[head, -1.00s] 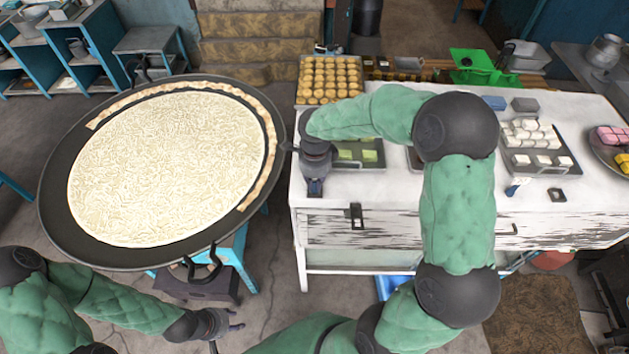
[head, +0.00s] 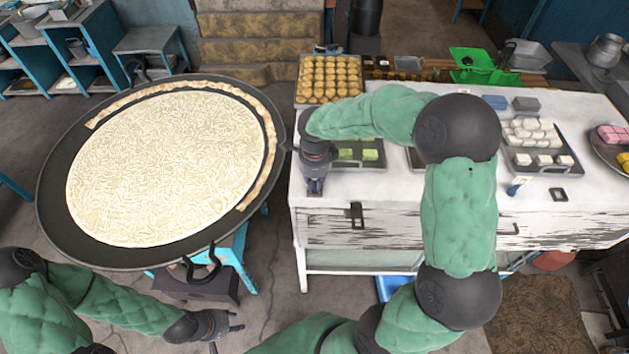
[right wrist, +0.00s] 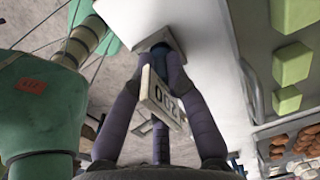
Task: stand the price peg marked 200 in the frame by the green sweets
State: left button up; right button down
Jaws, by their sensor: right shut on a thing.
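My right gripper (head: 315,185) is over the front left corner of the white table, left of the tray of green sweets (head: 370,155). In the right wrist view its fingers (right wrist: 158,65) are shut on the price peg (right wrist: 163,98), a pale plate whose marking appears to read 200, seen tilted. A pale edge (right wrist: 145,42) shows behind the fingertips, perhaps the frame; I cannot tell whether the peg touches it. The green sweets also show in the right wrist view (right wrist: 291,64). My left gripper (head: 228,330) hangs low, off the table, apparently open and empty.
The white table (head: 400,205) carries a tray of round yellow-brown sweets (head: 330,78) and a tray of white sweets (head: 535,140). Another small dark frame (head: 558,195) lies near the front edge. A large round pan (head: 50,210) stands to the left.

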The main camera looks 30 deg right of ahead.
jog(key=c, duration=1.2)
grip_release()
jog(key=shift+o, duration=0.2)
notch_tip(320, 180, up, 12)
jog(key=shift+s, duration=0.2)
jog(key=shift+a, duration=0.1)
